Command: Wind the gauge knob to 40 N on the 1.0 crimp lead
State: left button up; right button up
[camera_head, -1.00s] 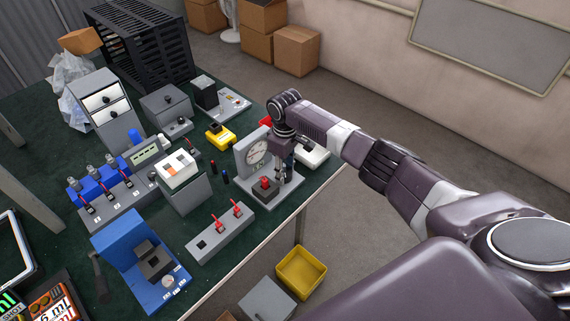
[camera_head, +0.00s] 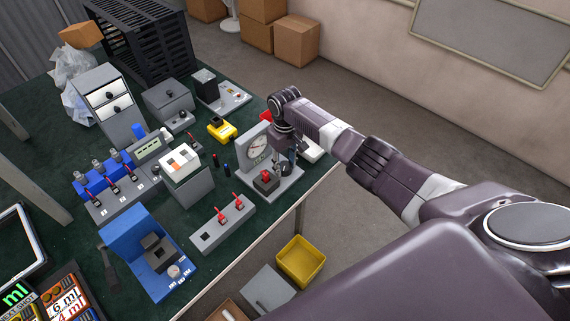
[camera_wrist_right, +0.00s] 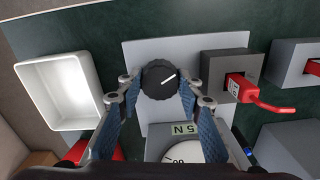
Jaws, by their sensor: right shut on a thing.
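The gauge stand (camera_head: 241,163) is a grey upright plate on a base, with a round white dial (camera_head: 257,146), near the table's right edge. In the right wrist view, the black ribbed knob (camera_wrist_right: 159,79) with a white pointer line sits between the fingers of my right gripper (camera_wrist_right: 159,88), which is shut on it. A small display (camera_wrist_right: 184,129) beside the dial reads "5 N". A dark block holding a red crimp lead (camera_wrist_right: 240,88) is next to the knob; it also shows in the head view (camera_head: 266,177). My left gripper is out of view.
A white tray (camera_wrist_right: 62,90) lies beside the gauge base. A grey block with red leads (camera_head: 222,224), a blue fixture (camera_head: 142,258) and a yellow tool (camera_head: 221,129) stand nearby. Yellow and grey bins (camera_head: 301,261) sit below the table edge.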

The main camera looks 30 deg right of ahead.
aim_at(285, 166)
jog(key=shift+w+r, duration=0.1)
jog(key=o, duration=1.2)
jog(key=shift+c, duration=0.2)
notch_tip(285, 166, up, 12)
